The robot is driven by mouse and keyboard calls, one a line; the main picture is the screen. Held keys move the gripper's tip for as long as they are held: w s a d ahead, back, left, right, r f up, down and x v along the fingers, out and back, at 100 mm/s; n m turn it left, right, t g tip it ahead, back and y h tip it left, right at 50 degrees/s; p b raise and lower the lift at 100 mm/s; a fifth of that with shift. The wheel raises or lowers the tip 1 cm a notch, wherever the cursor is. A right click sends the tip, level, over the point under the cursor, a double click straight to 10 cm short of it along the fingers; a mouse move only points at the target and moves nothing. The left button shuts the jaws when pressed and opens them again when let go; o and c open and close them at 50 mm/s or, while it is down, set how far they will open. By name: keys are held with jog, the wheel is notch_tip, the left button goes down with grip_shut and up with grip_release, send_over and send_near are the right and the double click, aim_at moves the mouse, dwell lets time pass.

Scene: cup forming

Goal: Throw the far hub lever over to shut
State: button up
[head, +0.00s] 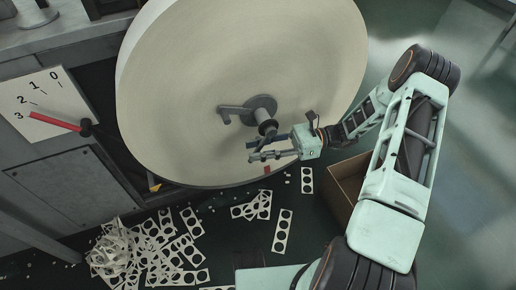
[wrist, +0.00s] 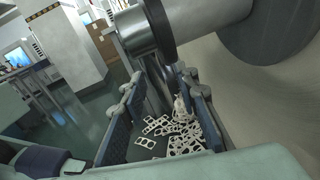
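The hub (head: 262,104) stands at the middle of a large cream paper reel (head: 185,70) in the head view. A grey hooked lever (head: 232,110) sticks out from the hub to the left. A stubby grey spindle end (head: 267,127) points towards me. My gripper (head: 256,150) is just below the spindle end, fingers pointing left. In the wrist view, its blue-padded fingers (wrist: 160,118) stand apart with floor showing between them. A grey cylinder with a dark collar (wrist: 140,32) fills the upper middle there. A dark grey bar (wrist: 158,85) runs down from it near the fingers; contact is unclear.
A dial plate (head: 38,92) marked 0 to 3 has a red pointer (head: 55,122) near 3. Punched paper scraps (head: 125,250) lie heaped on the floor below the reel. An open cardboard box (head: 345,185) stands behind my arm. Floor at the right is clear.

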jog(key=shift+d, duration=0.1)
jog(key=w+d, duration=0.1)
jog(key=d, duration=1)
jog(key=shift+w+d, duration=0.35)
